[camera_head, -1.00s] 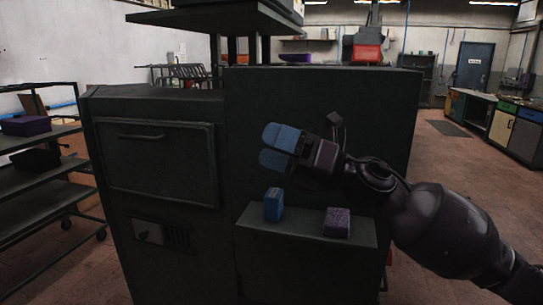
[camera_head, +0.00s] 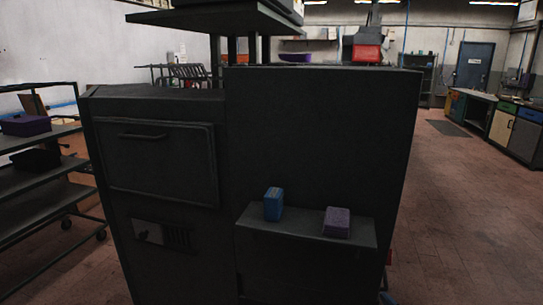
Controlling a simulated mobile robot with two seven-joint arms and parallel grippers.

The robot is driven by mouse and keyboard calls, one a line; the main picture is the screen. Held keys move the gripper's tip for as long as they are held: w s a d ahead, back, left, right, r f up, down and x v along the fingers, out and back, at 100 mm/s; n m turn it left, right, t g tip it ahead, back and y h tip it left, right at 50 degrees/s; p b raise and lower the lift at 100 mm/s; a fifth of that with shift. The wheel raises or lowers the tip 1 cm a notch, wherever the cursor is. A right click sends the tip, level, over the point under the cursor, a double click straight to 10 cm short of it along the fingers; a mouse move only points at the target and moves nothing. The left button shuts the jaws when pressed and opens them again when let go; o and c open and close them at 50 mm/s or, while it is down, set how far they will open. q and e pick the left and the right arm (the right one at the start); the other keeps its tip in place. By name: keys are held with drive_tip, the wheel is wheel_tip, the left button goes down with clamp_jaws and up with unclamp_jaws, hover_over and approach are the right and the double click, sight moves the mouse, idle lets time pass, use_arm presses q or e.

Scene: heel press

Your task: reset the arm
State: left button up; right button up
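Neither of my arms or grippers is in the head view now. The dark press machine (camera_head: 318,140) fills the middle of the view. A small ledge (camera_head: 300,235) juts from its front. A blue block (camera_head: 273,204) stands upright on the left part of the ledge. A purple block (camera_head: 337,222) lies on the right part of the ledge, apart from the blue one.
A shelf cart (camera_head: 40,180) with a purple bin (camera_head: 26,125) stands at the left. Benches and cabinets (camera_head: 500,125) line the far right, near a blue door (camera_head: 473,66). The floor (camera_head: 460,220) to the right of the machine is clear.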

drive_tip(key=s+d+f+m+g+h, duration=0.2)
drive_tip(key=s+d+f, duration=0.1)
drive_tip(key=s+f, duration=0.6)
drive_tip(key=s+d+f+m+g+h, duration=0.2)
drive_tip(key=s+f, duration=0.6)
drive_tip(key=s, duration=0.5)
drive_tip(key=shift+s+d+f+m+g, duration=0.35)
drive_tip(key=shift+d+m+g, duration=0.3)
drive_tip(key=shift+d, duration=0.4)
